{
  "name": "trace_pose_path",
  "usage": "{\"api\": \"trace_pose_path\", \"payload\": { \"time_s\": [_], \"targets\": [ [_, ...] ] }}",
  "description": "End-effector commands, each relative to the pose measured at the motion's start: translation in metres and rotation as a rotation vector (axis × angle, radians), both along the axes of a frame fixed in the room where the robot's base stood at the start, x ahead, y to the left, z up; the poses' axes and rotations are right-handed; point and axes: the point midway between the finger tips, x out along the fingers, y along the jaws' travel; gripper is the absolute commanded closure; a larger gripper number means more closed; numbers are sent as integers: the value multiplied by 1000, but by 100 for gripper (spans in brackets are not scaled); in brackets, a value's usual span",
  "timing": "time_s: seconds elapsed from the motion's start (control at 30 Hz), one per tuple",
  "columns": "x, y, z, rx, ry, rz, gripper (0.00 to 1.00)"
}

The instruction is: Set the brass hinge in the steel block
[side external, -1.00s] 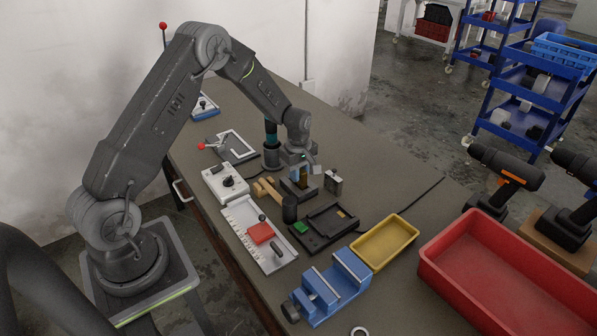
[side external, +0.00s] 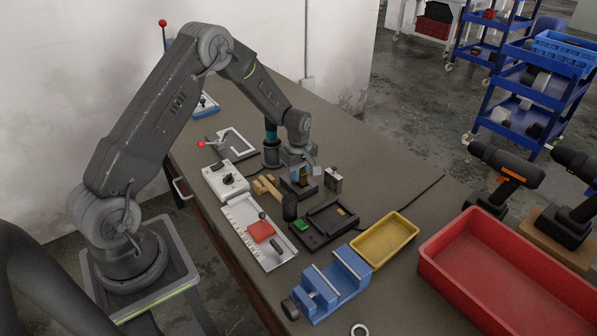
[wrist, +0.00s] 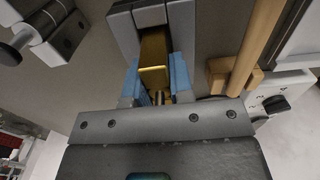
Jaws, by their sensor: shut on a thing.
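My gripper (side external: 304,172) is low over the middle of the bench, at the dark steel block (side external: 297,191). Its two blue fingertips (wrist: 155,82) are shut on the brass hinge (wrist: 154,58), one on each side. The hinge is a gold-coloured upright piece. In the wrist view its far end meets the grey block (wrist: 121,28), between the block's raised walls. In the side view the hinge is a small brass patch (side external: 303,180) just above or within the block. How deep it sits is hidden by the fingers and block.
A small grey block with a knob (side external: 333,180) stands close on the right. A dark fixture with a green button (side external: 325,225) and a yellow tray (side external: 400,222) are nearer the camera.

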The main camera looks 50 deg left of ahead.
Motion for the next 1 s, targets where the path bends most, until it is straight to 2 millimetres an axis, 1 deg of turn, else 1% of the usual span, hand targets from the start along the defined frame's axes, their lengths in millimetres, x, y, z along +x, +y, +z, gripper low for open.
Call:
{"api": "trace_pose_path", "payload": {
  "time_s": [0.27, 0.3, 0.57, 0.6, 0.73, 0.77, 1.0],
  "targets": [
    [0, 0, -1, 1, -2, 0, 100],
    [0, 0, -1, 1, -2, 0, 76],
    [0, 0, -1, 0, -1, 0, 51],
    [0, 0, -1, 0, -1, 0, 49],
    [0, 0, -2, 0, -1, 0, 49],
    [0, 0, -2, 0, 0, 0, 47],
    [0, 0, -2, 0, 0, 0, 24]
  ]
}}
